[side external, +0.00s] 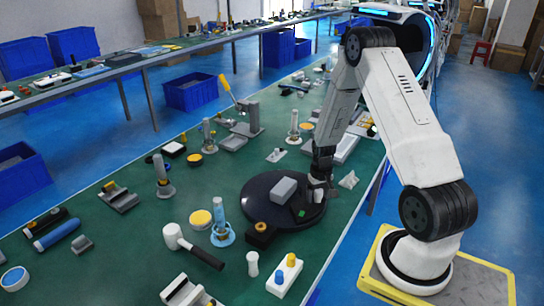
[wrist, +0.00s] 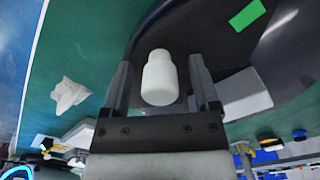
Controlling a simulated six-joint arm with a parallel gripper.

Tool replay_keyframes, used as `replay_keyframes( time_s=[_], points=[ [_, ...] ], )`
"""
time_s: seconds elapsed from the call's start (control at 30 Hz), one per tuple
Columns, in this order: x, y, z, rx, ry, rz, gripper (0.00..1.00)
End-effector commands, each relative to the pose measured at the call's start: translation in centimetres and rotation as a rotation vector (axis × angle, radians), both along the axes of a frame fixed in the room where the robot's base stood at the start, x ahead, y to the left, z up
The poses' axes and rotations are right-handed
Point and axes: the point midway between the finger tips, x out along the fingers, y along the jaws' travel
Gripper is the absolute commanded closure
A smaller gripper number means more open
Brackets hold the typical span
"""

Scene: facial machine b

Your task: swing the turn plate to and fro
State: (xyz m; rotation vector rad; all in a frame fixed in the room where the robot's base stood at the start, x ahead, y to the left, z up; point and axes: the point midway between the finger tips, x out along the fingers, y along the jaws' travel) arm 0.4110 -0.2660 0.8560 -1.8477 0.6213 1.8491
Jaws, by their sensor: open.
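The turn plate (side external: 256,208) is a black round disc on the green table, and its dark surface fills the upper right of the wrist view (wrist: 205,32). A grey block (side external: 283,189) sits on it, along with a small green patch (wrist: 247,14). My gripper (side external: 319,190) is over the right edge of the plate, pointing down. In the wrist view its fingers (wrist: 160,68) stand apart on either side of a white bottle (wrist: 161,80). I cannot tell whether the fingers touch the bottle; gaps show beside it.
A crumpled white tissue (side external: 348,180) lies right of the plate. A black-and-wood block (side external: 261,235), a blue stand (side external: 221,225) and a mallet (side external: 190,245) are close to its front left. Several tools and fixtures crowd the table beyond.

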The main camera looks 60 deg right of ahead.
Motion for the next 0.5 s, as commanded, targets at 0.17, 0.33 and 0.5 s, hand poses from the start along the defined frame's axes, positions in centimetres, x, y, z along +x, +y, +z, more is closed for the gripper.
replay_keyframes(
  time_s=[0.17,0.33,0.5],
  points=[
    [0.03,-0.03,-0.31,-0.001,-0.002,0.0,0.22],
    [0.03,-0.02,-0.31,-0.001,-0.001,0.0,0.22],
    [0.02,-0.02,-0.3,-0.001,-0.001,0.0,0.67]
  ],
)
